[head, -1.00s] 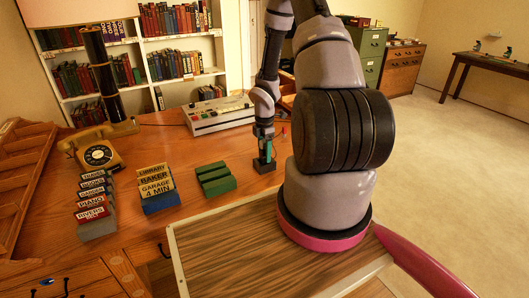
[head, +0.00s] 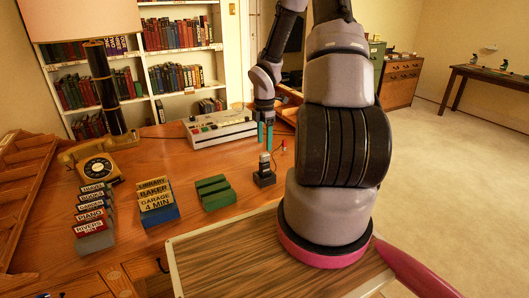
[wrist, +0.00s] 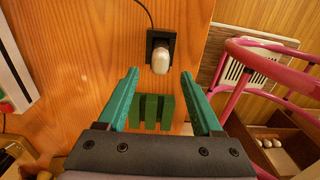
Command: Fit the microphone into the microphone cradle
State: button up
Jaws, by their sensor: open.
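The microphone (head: 264,161) stands upright in the dark microphone cradle (head: 264,179) on the desk. In the wrist view the pale rounded microphone head (wrist: 161,61) covers part of the black cradle (wrist: 151,42), and a cable runs off from the cradle's far side. My gripper (head: 265,135) is above the microphone, clear of it, with its teal fingers pointing down. In the wrist view my gripper (wrist: 160,75) has its fingers wide apart with nothing between them. How deep the microphone sits in the cradle is hard to tell.
Lettered card stacks (head: 156,200) and a telephone (head: 97,168) stand farther left. A switch console (head: 220,128) is behind, and a thin red-tipped item (head: 284,146) stands close to the cradle's right.

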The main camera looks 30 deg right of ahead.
jog(key=shift+r, duration=0.65)
jog(key=s+a+r+m+t+h, duration=0.1)
jog(key=s+a+r+m, duration=0.1)
jog(key=r+m, duration=0.35)
jog(key=s+a+r+m+t, duration=0.1)
jog(key=s+r+m, duration=0.1)
jog(key=r, duration=0.7)
jog(key=s+a+r+m+t+h, duration=0.1)
jog(key=s+a+r+m, duration=0.1)
jog(key=r+m, duration=0.35)
jog(key=s+a+r+m+t+y, duration=0.2)
jog(key=s+a+r+m, duration=0.2)
jog(key=s+r, duration=0.3)
jog(key=s+a+r+m+t+y, duration=0.2)
jog(key=s+a+r+m, duration=0.2)
jog(key=r, duration=0.4)
jog(key=s+m, duration=0.1)
jog(key=s, duration=0.1)
jog(key=shift+s+a+m, duration=0.25)
jog(key=shift+s+m, duration=0.05)
jog(key=shift+s, duration=0.05)
